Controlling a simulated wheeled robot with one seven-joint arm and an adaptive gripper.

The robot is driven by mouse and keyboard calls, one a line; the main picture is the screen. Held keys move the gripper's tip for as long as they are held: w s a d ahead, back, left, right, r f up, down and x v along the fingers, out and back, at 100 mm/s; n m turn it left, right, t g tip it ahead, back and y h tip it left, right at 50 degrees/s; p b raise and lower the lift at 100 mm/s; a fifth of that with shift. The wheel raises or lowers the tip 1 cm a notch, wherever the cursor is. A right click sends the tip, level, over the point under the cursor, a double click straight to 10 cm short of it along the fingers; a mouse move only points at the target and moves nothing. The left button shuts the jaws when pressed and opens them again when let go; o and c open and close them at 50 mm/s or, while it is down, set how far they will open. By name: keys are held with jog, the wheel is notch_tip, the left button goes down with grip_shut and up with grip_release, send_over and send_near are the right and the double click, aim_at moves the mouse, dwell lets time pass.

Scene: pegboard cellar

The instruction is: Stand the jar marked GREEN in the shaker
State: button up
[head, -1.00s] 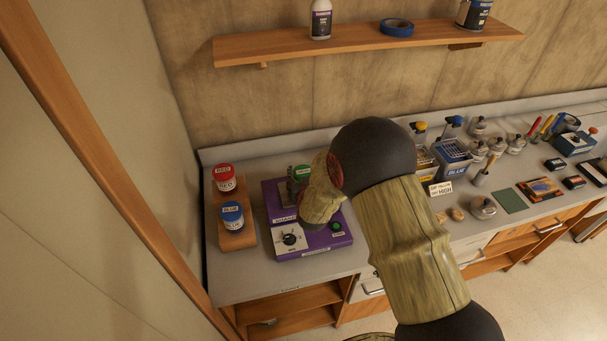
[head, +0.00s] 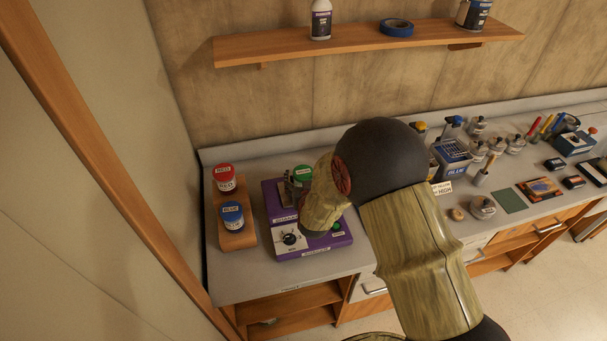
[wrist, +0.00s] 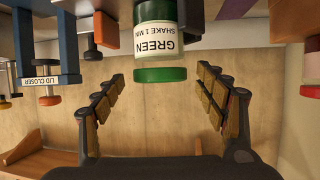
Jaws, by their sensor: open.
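The jar marked GREEN (wrist: 160,40) has a white label and a green lid; it appears inverted in the wrist view. In the head view its green lid (head: 303,172) shows upright at the back of the purple shaker (head: 272,203), beside a grey clamp part (head: 289,187). The jar's lower body and base are hidden there by my arm. My gripper (wrist: 160,76) is open, its fingers spread to either side of the jar with a gap on both sides. The gripper is hidden in the head view.
A wooden rack (head: 236,241) left of the shaker holds a red-lidded jar (head: 225,178) and a blue-lidded jar (head: 232,216). A blue container (head: 452,160) and several small jars stand to the right. A shelf (head: 350,43) hangs above.

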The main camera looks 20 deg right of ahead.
jog(key=s+a+r+n+g+y, duration=0.1)
jog(key=s+a+r+g+y, duration=0.25)
jog(key=s+r, duration=1.2)
jog(key=s+d+r+g, duration=0.1)
jog(key=s+r, duration=0.2)
jog(key=s, duration=0.4)
jog(key=s+d+r+g+h, duration=0.1)
jog(key=s+r+g, duration=0.1)
jog(key=s, duration=0.6)
jog(key=s+d+r+g, duration=0.1)
jog(key=s+d+r, duration=0.1)
jog(key=s, duration=0.5)
jog(key=shift+s+r+n, duration=0.25)
jog(key=shift+r+n, duration=0.15)
jog(key=shift+r, duration=0.45)
jog(key=shift+f, duration=0.1)
notch_tip(320, 180, down, 10)
jog(key=b, duration=1)
jog(key=shift+f, duration=0.25)
